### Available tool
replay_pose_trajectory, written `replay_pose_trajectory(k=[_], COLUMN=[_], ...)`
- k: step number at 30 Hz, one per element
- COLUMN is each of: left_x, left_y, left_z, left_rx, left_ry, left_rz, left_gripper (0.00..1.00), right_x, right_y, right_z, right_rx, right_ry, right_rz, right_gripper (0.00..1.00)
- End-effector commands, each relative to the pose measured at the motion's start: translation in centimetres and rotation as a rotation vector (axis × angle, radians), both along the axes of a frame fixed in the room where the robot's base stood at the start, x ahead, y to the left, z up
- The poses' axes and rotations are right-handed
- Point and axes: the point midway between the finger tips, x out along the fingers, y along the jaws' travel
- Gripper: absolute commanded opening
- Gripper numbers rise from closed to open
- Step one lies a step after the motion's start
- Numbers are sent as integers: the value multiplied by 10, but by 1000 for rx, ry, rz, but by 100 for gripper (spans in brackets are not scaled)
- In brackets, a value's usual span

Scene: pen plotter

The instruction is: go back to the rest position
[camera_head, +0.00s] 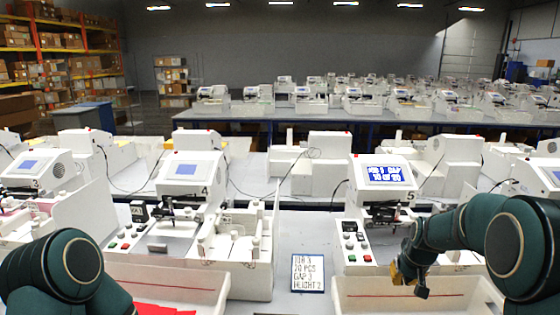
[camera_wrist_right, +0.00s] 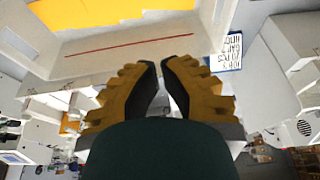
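My right gripper (camera_head: 412,282) hangs over the back edge of the right white tray (camera_head: 440,297), in front of the machine marked 5 (camera_head: 382,215). In the right wrist view its two yellow fingers with dark pads (camera_wrist_right: 159,66) lean together, their tips almost meeting. Nothing shows between them. My left arm shows only as a green joint at the lower left; its gripper is out of view.
The machine marked 4 (camera_head: 188,205) stands left, with red sheets (camera_head: 160,309) in the white tray before it. A sign (camera_head: 307,272) stands between the trays. More machines fill tables behind. Shelves with boxes (camera_head: 60,50) stand at the back left.

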Motion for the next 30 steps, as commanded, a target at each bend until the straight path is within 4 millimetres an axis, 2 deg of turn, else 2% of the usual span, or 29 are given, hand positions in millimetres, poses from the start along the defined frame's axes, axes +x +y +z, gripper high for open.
replay_pose_trajectory(k=[1,5,8,12,15,18,25,30], left_x=[0,1,1,1,0,0,1,-1], left_y=[0,0,0,0,0,0,0,-2], left_z=[0,0,0,0,0,0,0,-36], left_rx=[0,0,0,0,0,0,0,3], left_ry=[-1,-2,-2,-1,-1,-1,-1,5], left_rz=[0,1,1,0,0,0,0,-3], left_gripper=[61,61,61,61,61,61,61,61], right_x=[-11,-35,-62,-116,-153,-187,-258,-255], right_y=[12,40,69,115,145,170,219,219], right_z=[-29,-82,-124,-177,-200,-213,-221,-256], right_rx=[17,56,96,170,223,271,384,376], right_ry=[30,53,74,108,124,137,164,161], right_rz=[2,-1,-3,-12,-19,-28,-48,-46], right_gripper=[0,0,0,0,0,0,0,0])
